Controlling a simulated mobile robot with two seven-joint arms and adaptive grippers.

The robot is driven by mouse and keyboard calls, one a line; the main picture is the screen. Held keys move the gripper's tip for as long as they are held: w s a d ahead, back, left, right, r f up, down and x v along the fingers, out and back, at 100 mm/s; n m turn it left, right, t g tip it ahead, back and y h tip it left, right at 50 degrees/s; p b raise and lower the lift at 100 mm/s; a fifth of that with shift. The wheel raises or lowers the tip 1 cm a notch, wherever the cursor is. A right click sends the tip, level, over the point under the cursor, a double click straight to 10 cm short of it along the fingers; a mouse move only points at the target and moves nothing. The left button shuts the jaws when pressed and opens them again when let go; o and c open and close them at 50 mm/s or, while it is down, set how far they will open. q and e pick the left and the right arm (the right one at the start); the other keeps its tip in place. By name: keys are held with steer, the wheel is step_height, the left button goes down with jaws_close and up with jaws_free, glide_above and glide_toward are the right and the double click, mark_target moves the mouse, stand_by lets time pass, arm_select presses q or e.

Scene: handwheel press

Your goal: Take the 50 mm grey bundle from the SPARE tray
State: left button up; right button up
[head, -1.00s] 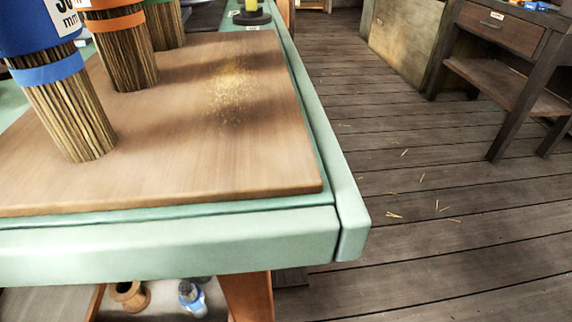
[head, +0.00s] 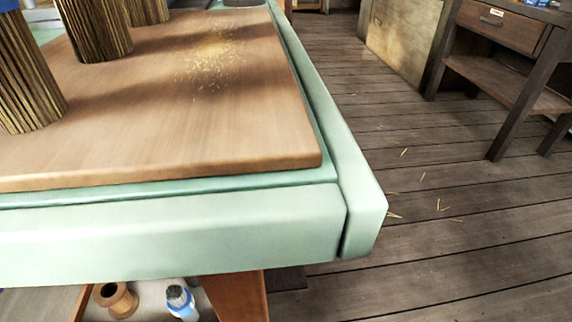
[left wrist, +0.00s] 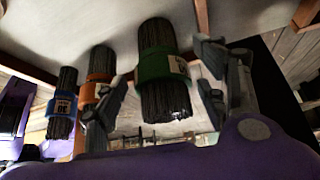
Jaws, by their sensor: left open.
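No grey bundle and no SPARE tray can be made out. In the left wrist view my left gripper (left wrist: 162,86) is open, its fingers on either side of a green-banded bundle (left wrist: 163,97) as seen; I cannot tell whether it is between them or beyond. An orange-banded bundle (left wrist: 100,63) and a blue-banded bundle (left wrist: 66,78) stand to the left in that view. In the head view the lower parts of bundles show at the upper left: the nearest bundle (head: 25,85), a second (head: 95,28) and a third (head: 148,10). Neither gripper shows in the head view.
The bundles stand on a wooden board (head: 190,125) on a pale green table (head: 180,235), with straw bits on the board. Below are a brown pot (head: 116,300) and a blue-white bottle (head: 181,302). A dark wooden desk (head: 500,28) stands at the right. The plank floor between is mostly clear.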

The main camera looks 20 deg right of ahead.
arm_select(q)
steer(key=shift+r, duration=0.1)
steer(key=c, duration=1.3)
